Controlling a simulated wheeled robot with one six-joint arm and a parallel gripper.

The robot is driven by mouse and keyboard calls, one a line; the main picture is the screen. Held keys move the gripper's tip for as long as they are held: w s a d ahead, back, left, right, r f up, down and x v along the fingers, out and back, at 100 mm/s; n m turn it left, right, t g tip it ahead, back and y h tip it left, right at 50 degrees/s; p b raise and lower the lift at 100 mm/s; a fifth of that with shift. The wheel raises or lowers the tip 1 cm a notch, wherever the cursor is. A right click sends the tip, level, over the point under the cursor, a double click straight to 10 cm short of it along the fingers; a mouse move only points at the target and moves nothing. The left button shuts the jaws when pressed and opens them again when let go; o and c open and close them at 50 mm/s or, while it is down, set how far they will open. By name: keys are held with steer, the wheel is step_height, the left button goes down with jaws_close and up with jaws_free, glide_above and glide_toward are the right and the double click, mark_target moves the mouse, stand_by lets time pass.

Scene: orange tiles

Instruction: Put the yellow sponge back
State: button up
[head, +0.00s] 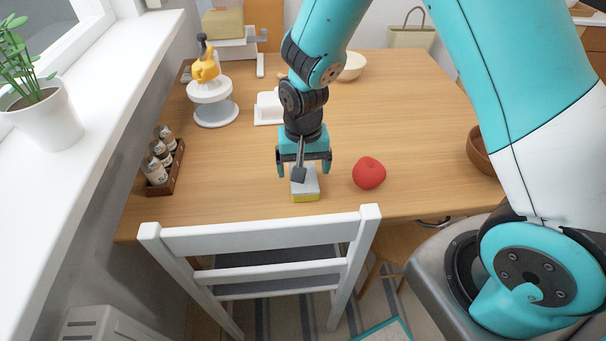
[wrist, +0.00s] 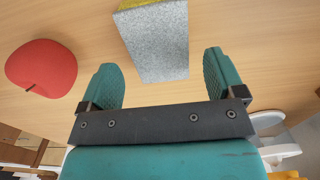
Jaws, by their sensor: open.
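The yellow sponge (head: 304,192) lies on the wooden table near its front edge, behind the white chair. It has a grey top layer and a yellow layer below. My gripper (head: 304,168) is above the sponge, with its fingers pointing down and spread apart. In the wrist view the sponge (wrist: 155,42) shows its grey face just beyond the space between the two open fingertips (wrist: 160,72). Nothing is held between the fingers. In the head view part of the sponge is hidden by my gripper.
A red apple (head: 369,172) sits close to the right of the sponge. A white chair (head: 262,238) stands at the front edge. A bottle rack (head: 166,175), white stand (head: 213,104), white butter dish (head: 268,108), pale bowl (head: 352,67) and brown bowl (head: 481,150) are on the table (head: 415,110).

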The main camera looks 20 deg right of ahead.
steer(key=s+a+r+n+y, duration=0.15)
steer(key=s+r, duration=0.25)
steer(key=r, duration=0.4)
steer(key=s+a+r+n+y, duration=0.1)
steer(key=s+r+n, duration=0.2)
steer(key=r, duration=0.6)
steer(key=s+a+r+n+y, duration=0.1)
steer(key=s+r+n, duration=0.5)
steer(key=s, duration=0.6)
steer(key=shift+s+a+y, duration=0.15)
steer(key=shift+a+y, duration=0.2)
steer(key=shift+a, duration=0.35)
